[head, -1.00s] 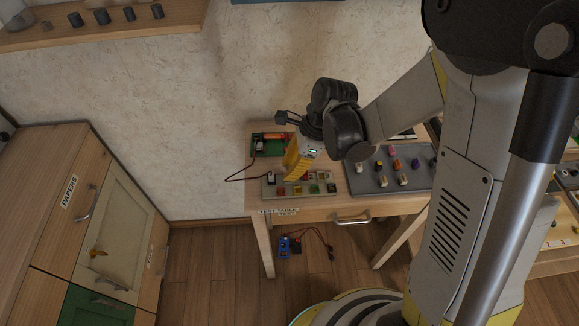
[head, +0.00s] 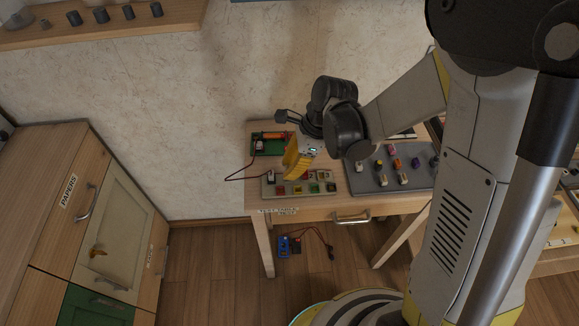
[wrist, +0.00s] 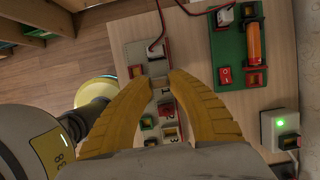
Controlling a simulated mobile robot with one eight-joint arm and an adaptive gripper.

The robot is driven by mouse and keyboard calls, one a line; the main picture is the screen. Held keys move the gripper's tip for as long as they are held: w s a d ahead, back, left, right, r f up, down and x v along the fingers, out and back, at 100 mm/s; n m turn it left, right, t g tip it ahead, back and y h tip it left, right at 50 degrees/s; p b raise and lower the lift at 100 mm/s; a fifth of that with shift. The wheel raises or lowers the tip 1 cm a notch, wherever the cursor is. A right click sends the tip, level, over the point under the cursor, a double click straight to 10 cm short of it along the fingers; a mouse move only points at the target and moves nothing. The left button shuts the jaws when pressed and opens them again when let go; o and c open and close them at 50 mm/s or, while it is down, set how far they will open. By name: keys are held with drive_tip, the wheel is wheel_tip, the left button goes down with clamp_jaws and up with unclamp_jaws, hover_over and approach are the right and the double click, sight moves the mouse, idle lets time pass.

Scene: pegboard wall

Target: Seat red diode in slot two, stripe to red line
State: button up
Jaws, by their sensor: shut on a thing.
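My gripper (head: 297,170) has yellow fingers and is low over the pale component strip on the test table. In the wrist view its fingertips (wrist: 158,78) are close together on a small part. The fingers mostly hide that part, so I cannot make out its colour or stripe. The strip (wrist: 130,52) has a column of numbered places. Red, yellow and green squares line the strip. I cannot tell whether the held part touches the strip.
A green board with an orange cylinder (wrist: 254,45) and a red switch (wrist: 224,76) stands beside the strip. A white box with a green light (wrist: 281,128) is at the right. A grey tray (head: 378,180) holds several coloured parts. A dark lead loops off the table's left edge.

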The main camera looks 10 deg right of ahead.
sight(289, 167)
drive_tip(key=shift+f+b, duration=0.85)
drive_tip(key=shift+f, duration=0.1)
idle(0.3)
drive_tip(key=o, duration=0.8)
drive_tip(key=shift+o, duration=0.2)
drive_tip(key=shift+r, duration=0.1)
drive_tip(key=shift+r+p, duration=1.9)
drive_tip(key=shift+r, duration=0.55)
